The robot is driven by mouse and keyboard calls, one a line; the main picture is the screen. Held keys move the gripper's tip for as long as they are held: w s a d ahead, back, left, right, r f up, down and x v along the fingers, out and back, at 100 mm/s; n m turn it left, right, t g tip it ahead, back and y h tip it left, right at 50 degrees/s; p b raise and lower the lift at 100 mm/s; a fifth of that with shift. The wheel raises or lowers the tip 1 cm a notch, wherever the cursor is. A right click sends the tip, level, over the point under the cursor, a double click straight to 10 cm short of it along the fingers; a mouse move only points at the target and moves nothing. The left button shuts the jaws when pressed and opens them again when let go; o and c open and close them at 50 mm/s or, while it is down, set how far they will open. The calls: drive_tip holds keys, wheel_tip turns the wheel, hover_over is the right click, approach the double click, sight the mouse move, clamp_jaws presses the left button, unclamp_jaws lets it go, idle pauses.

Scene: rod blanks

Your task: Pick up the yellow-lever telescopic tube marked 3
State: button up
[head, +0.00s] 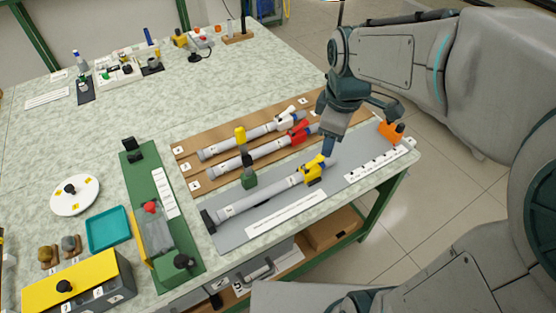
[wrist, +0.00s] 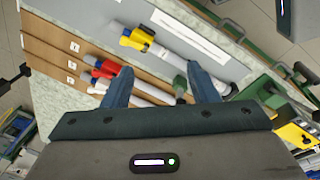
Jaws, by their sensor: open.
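The yellow-lever tube (head: 262,195) is a grey cylinder lying on a grey board, with its yellow lever (head: 313,170) at the right end. I cannot read a number on it. My gripper (head: 328,150) is open and empty, close to the lever end; in the head view I cannot tell the gap between them. In the wrist view, the open fingers (wrist: 159,70) point toward the tubes, and the yellow lever (wrist: 137,39) shows beyond the fingertips. The red-lever tube (wrist: 148,90) shows partly between the fingers.
Red-lever (head: 262,152) and white-lever (head: 240,137) tubes lie behind on brown boards. An orange block (head: 390,131) is at right.

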drive_tip(key=w+a+f+n+g+b, duration=0.2)
drive_tip(key=w+a+f+n+b, duration=0.5)
drive_tip(key=f+n, duration=0.5)
drive_tip(key=p, duration=0.1)
hover_over(293, 177)
drive_tip(key=shift+m, duration=0.4)
drive_tip(key=f, duration=0.8)
drive_tip(key=shift+a+f, duration=0.25)
drive_tip(key=shift+f, duration=0.05)
drive_tip(key=shift+d+f, duration=0.2)
drive_tip(key=shift+f, duration=2.75)
drive_tip(key=c, duration=0.8)
